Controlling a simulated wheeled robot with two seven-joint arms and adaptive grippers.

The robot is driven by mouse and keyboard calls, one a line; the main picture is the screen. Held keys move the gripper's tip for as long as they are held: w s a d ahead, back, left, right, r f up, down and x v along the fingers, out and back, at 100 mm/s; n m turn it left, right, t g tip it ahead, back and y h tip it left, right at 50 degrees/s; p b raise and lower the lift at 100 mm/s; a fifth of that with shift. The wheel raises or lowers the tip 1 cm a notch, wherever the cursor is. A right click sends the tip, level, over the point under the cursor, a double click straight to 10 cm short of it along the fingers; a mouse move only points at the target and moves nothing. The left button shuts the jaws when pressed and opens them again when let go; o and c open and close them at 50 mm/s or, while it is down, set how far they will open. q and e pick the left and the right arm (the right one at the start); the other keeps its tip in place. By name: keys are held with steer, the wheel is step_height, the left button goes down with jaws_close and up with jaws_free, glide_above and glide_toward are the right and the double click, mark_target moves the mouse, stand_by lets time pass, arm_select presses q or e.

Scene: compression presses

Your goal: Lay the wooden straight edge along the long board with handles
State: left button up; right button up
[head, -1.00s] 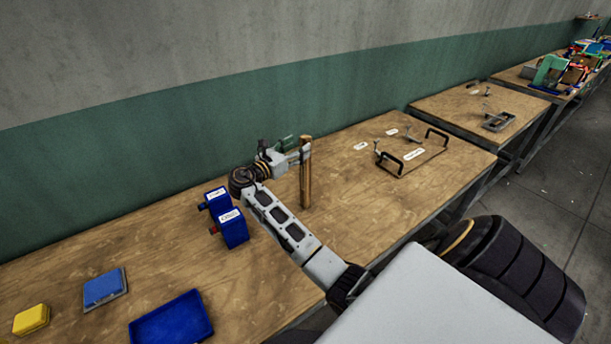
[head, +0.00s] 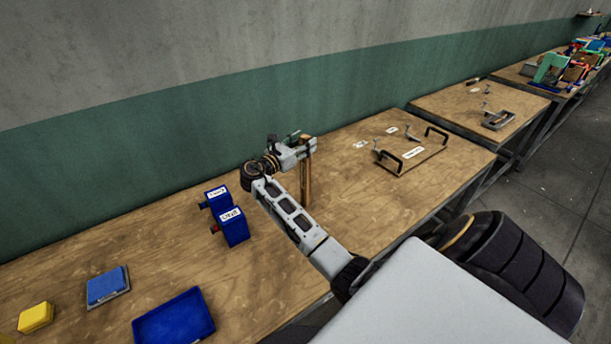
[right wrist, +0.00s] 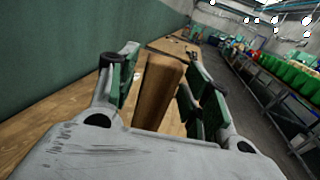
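The wooden straight edge (head: 305,182) stands upright in my right gripper (head: 306,146), which grips it near its upper end above the table. In the right wrist view its brown end (right wrist: 158,92) shows between the green-padded fingers of my right gripper (right wrist: 160,88). Whether its lower end touches the table is not clear. The long board with handles (head: 428,157) lies flat on the table to the right, with a black handle at each end and a white label. The straight edge is apart from the board. My left gripper is out of view.
Two blue boxes (head: 234,228) stand left of my right arm. A blue tray (head: 173,318), a blue block (head: 106,286) and a yellow block (head: 36,316) lie at the lower left. The wooden table (head: 345,190) is clear between straight edge and board. The green wall (head: 200,130) runs behind.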

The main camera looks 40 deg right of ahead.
jaws_close()
steer(key=shift+r, duration=0.15)
steer(key=shift+r+b, duration=0.85)
steer(key=shift+r, duration=4.05)
